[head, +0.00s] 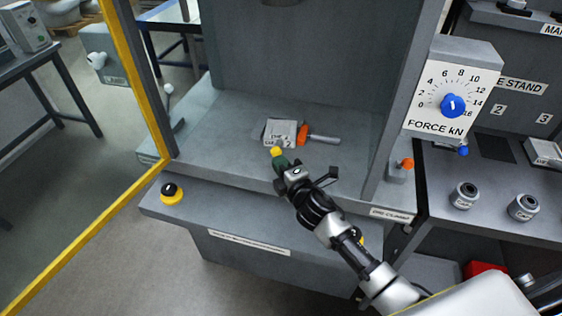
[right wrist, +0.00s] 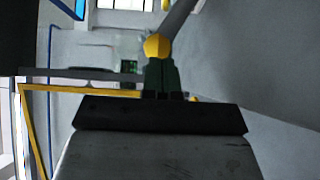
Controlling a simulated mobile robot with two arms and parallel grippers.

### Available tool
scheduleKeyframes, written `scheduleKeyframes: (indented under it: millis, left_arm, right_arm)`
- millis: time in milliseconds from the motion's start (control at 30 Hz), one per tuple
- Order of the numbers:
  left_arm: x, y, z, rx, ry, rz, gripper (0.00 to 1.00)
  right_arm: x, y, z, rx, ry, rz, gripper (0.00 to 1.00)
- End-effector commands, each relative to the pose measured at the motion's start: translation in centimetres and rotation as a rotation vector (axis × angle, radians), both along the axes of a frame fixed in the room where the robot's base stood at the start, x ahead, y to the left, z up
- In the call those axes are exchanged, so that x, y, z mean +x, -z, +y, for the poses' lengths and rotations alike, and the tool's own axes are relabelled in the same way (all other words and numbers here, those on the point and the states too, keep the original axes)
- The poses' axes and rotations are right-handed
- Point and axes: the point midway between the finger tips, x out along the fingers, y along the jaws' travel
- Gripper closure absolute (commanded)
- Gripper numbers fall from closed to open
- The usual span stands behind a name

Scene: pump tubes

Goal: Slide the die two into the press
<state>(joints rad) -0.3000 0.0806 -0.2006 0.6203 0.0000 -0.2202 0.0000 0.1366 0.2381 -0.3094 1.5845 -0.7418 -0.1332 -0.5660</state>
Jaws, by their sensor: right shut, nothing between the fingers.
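The die two (head: 280,128) is a light grey block with a partly covered label. It lies on the grey bed of the press (head: 225,112), with an orange collar and a grey handle (head: 322,139) pointing right. My right gripper (head: 277,153) is at the near side of the die, its green fingers and yellow tip close to the block's front. I cannot tell whether they touch. In the right wrist view, the fingers (right wrist: 160,76) are together with the yellow tip ahead and nothing held. My left gripper is not in view.
A force dial (head: 453,105) is on the right post, above an orange-topped clamp (head: 406,164). A black-and-yellow button (head: 172,192) is at the front left. A die stand shelf (head: 495,175) with two round parts is at right. A yellow frame (head: 137,75) edges the left.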

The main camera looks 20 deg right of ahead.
Motion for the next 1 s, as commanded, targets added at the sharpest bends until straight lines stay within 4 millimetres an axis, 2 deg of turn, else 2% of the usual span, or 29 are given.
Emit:
scheduleKeyframes:
  millis: [367, 600, 1000]
  left_arm:
    - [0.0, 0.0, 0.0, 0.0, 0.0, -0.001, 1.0]
    - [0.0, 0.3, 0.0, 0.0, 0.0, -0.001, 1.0]
    - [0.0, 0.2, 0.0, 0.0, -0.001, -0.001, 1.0]
  right_arm:
    - [0.2, 0.0, -0.2, 0.0, 0.0, 0.001, 1.0]
    - [2.0, 0.0, -1.4, -0.001, 0.002, -0.001, 1.0]
    - [1.9, 0.1, -1.4, 0.001, 0.001, 0.001, 1.0]
